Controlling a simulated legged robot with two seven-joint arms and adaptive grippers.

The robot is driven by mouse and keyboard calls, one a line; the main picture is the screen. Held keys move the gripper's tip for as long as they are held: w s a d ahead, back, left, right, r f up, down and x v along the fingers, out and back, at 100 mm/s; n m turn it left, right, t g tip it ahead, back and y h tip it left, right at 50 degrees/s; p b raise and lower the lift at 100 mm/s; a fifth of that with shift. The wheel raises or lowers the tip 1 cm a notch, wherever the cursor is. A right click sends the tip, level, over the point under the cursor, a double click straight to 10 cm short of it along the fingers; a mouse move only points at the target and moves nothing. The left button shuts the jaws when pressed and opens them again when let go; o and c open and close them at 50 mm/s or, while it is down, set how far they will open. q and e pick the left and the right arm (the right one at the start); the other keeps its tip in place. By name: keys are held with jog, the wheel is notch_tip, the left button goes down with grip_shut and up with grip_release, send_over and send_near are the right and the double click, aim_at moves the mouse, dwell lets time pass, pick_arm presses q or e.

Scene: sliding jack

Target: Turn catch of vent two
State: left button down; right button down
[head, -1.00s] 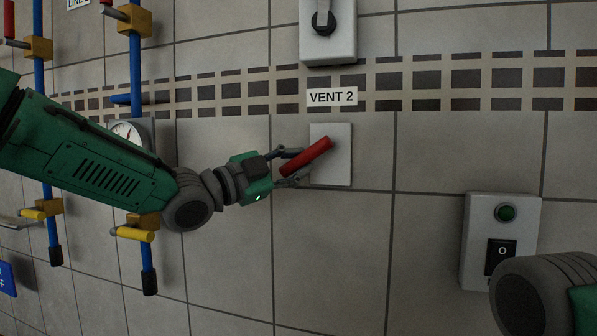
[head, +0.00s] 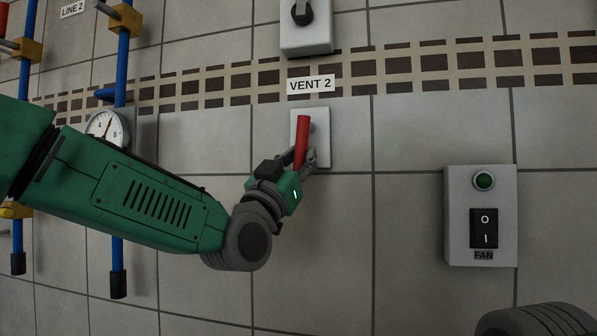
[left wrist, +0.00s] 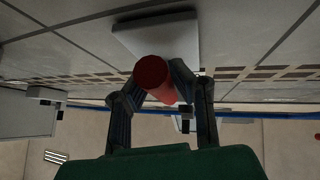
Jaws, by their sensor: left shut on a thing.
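The red catch (head: 302,140) of vent two stands nearly upright, leaning slightly right at its top, on a pale plate (head: 322,150) on the tiled wall. The label VENT 2 (head: 311,85) is just above the plate. My left gripper (head: 304,160) is shut on the lower part of the red catch. In the left wrist view the catch (left wrist: 152,73) sits between the two dark fingers of my left gripper (left wrist: 160,88), end towards the camera, with the plate (left wrist: 158,38) behind it. My right gripper is not in view; only part of my right arm shows at lower right.
A grey box with a dark knob (head: 302,14) is above the label. A FAN switch box (head: 481,250) with a green button is on the right. Blue pipes (head: 121,180) with yellow fittings and a round gauge (head: 106,127) are on the left. The wall between plate and FAN box is clear.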

pick_arm(q)
jog(key=shift+d+f+n+t+y+b, duration=0.25)
jog(key=shift+f+n+t+y, duration=0.1)
jog(key=shift+n, duration=0.3)
jog(key=shift+d+f+n+t+y+b, duration=0.15)
jog(key=shift+d+f+n+t+y, duration=0.15)
jog(key=shift+n, duration=0.35)
jog(key=c, duration=1.4)
grip_release()
jog(key=shift+s+a, duration=0.1)
jog(key=shift+s, duration=0.05)
jog(key=shift+o, duration=0.2)
jog(key=shift+a+r, duration=0.2)
jog(key=shift+r, duration=0.1)
jog(key=v, duration=1.2)
jog(key=shift+f+n, duration=0.15)
jog(key=shift+n, duration=0.15)
jog(key=shift+d, duration=0.1)
